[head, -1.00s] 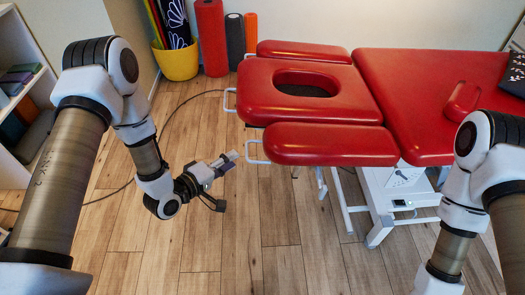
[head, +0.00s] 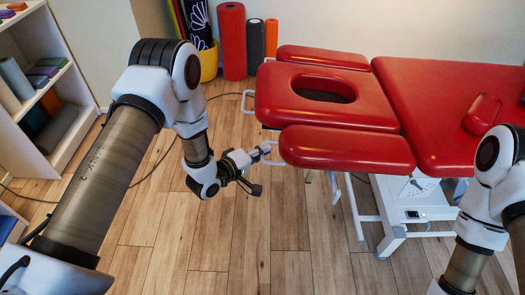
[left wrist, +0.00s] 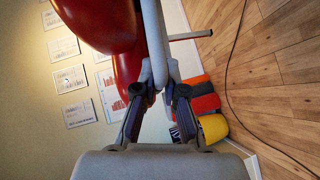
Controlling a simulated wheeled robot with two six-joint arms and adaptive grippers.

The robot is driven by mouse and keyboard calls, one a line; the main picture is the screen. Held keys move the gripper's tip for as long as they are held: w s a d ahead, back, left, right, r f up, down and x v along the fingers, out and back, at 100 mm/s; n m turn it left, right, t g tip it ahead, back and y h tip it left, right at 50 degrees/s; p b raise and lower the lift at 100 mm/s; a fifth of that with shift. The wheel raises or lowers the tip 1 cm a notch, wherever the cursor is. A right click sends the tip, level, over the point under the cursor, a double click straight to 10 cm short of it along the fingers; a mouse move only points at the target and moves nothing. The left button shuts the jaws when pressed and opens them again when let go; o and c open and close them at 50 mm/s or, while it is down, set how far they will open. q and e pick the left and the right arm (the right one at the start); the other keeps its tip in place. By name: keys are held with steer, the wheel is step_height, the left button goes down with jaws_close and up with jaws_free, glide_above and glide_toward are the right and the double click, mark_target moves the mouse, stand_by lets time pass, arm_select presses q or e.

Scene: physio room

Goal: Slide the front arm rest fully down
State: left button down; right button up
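The front arm rest (head: 345,149) is a padded red bar on the near side of the red treatment table, and looks raised about level with the head section (head: 325,97). A pale metal handle (head: 271,161) sticks out from its left end. My left gripper (head: 264,149) is at this handle. In the left wrist view, the grey handle bar (left wrist: 155,45) runs down between the two fingers of my left gripper (left wrist: 157,94), which look spread apart. Whether a finger touches the bar is unclear. My right arm shows at the right edge; its gripper is out of view.
The far arm rest (head: 322,57) lies beyond the head section. White table legs (head: 391,239) stand below. A shelf (head: 70,110) is at the left, and a yellow bin (head: 208,65) and upright rolls (head: 232,42) are at the back. The wooden floor in front is clear.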

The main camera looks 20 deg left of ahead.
arm_select(q)
step_height(320, 180, down, 16)
steer(key=a+b, duration=0.1)
steer(key=b, duration=0.8)
steer(key=shift+s+a+f+b, duration=0.2)
steer(key=shift+s+a+b, duration=0.1)
steer(key=shift+s+b, duration=0.1)
steer(key=c, duration=1.2)
jaws_free()
steer(key=shift+f, duration=0.15)
steer(key=shift+w, duration=0.1)
steer(key=v, duration=1.2)
